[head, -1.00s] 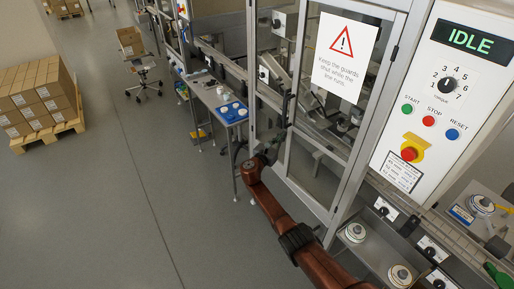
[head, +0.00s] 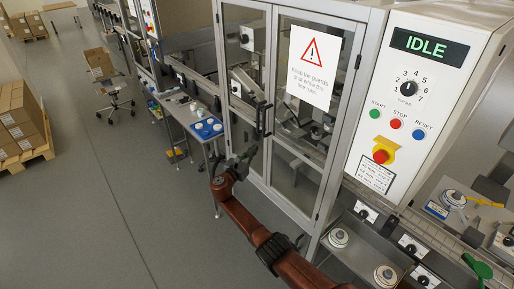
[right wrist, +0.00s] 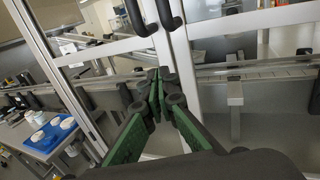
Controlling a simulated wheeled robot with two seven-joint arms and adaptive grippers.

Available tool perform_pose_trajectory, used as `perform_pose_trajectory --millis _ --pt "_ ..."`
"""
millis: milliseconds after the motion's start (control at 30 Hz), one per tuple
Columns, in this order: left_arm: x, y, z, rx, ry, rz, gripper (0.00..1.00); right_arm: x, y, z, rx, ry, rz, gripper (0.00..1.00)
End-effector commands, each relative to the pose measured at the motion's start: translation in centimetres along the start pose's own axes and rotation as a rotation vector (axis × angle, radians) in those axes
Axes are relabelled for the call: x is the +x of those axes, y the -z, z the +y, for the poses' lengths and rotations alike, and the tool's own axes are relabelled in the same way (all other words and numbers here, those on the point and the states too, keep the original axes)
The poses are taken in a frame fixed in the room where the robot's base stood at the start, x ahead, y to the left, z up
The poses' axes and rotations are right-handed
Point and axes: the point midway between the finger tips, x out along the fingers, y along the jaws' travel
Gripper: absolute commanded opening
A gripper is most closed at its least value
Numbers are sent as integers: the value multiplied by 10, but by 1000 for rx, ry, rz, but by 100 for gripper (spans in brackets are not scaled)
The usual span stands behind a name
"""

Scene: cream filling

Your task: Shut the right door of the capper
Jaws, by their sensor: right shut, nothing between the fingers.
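The capper's right door (head: 344,40) is a framed clear panel bearing a warning sign (head: 314,66). It looks roughly in line with the left door (head: 244,15), and any small gap is hard to judge. Two dark upright handles (head: 268,119) stand side by side where the doors meet; they also show at the top of the right wrist view (right wrist: 167,12). My right gripper (head: 250,154) is shut and empty, just below the handles and in front of the door seam. Its green fingers (right wrist: 158,85) meet at the tips in the right wrist view. Contact with the door is unclear. My left gripper is out of view.
A control panel reading IDLE (head: 430,46) stands right of the right door. A side table with a blue tray (head: 208,129) of white items is left of the capper. Knobs and round parts line the ledge at lower right.

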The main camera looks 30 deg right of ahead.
Motion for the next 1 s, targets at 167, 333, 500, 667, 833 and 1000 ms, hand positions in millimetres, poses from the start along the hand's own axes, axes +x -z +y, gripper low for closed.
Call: perform_pose_trajectory --millis 167,333,500,667,833,1000 --pt "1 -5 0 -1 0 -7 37 -39 1 15 2 -1 1 0" --pt "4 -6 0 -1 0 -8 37 -72 1 29 0 -3 1 0" --pt "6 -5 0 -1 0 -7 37 -92 1 36 0 -2 0 0" --pt "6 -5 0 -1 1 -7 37 -98 0 38 -1 -1 0 0" --pt "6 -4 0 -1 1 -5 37 -97 12 35 4 -4 18 0" --pt "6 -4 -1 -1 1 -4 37 -90 90 16 50 -23 141 0"
